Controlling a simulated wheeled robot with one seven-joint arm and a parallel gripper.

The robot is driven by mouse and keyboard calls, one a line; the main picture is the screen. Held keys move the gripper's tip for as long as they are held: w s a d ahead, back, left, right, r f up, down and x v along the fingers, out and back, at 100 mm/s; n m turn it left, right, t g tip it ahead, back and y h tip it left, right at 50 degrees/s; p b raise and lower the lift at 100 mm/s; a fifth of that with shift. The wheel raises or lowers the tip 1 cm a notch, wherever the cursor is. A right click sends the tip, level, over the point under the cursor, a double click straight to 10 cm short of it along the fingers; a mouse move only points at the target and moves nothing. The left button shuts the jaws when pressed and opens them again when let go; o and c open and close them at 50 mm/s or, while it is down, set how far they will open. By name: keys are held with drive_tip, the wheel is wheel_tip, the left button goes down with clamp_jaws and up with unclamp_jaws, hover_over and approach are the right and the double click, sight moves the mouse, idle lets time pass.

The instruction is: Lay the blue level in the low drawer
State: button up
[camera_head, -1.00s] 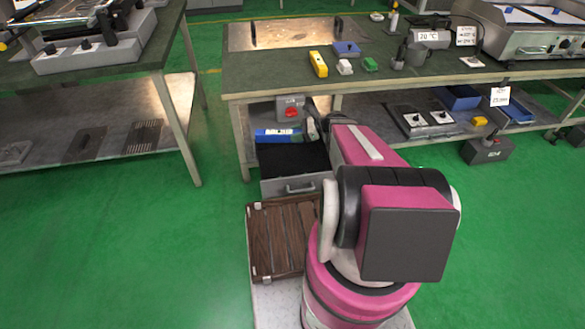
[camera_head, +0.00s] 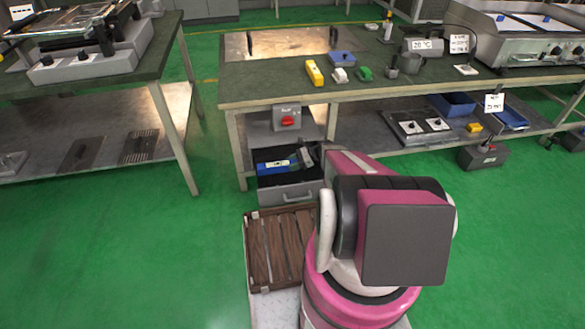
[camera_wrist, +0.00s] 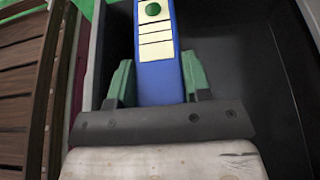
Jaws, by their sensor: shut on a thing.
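The blue level (camera_head: 273,164) with its pale labelled face is held over or inside the open low drawer (camera_head: 290,193) under the bench. My gripper (camera_head: 303,157) is at the right end of the level, partly hidden by my arm. In the wrist view the green fingers of my gripper (camera_wrist: 158,82) are shut on both sides of the level (camera_wrist: 157,77). The drawer's dark floor (camera_wrist: 240,45) shows right of the level, and its side wall lies to the left. I cannot tell whether the level touches the floor.
A grey box with a red switch (camera_head: 287,118) is just behind the drawer. A brown slatted crate (camera_head: 279,250) stands in front of it. The bench top (camera_head: 270,92) is above, with small items on it. Green floor is free to the left.

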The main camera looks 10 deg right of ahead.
drive_tip(key=shift+w+d+f, duration=0.15)
drive_tip(key=shift+w+f, duration=0.6)
drive_tip(key=shift+f, duration=0.35)
drive_tip(key=shift+w+d+f, duration=0.2)
drive_tip(key=shift+w+f, duration=0.5)
drive_tip(key=shift+f, duration=0.45)
drive_tip(key=shift+w+d+f, duration=0.15)
drive_tip(key=shift+w+f, duration=0.6)
drive_tip(key=shift+f, duration=0.35)
drive_tip(key=shift+f, duration=0.6)
drive_tip(key=o, duration=1)
drive_tip(key=shift+o, duration=0.2)
drive_tip(key=shift+r, duration=0.1)
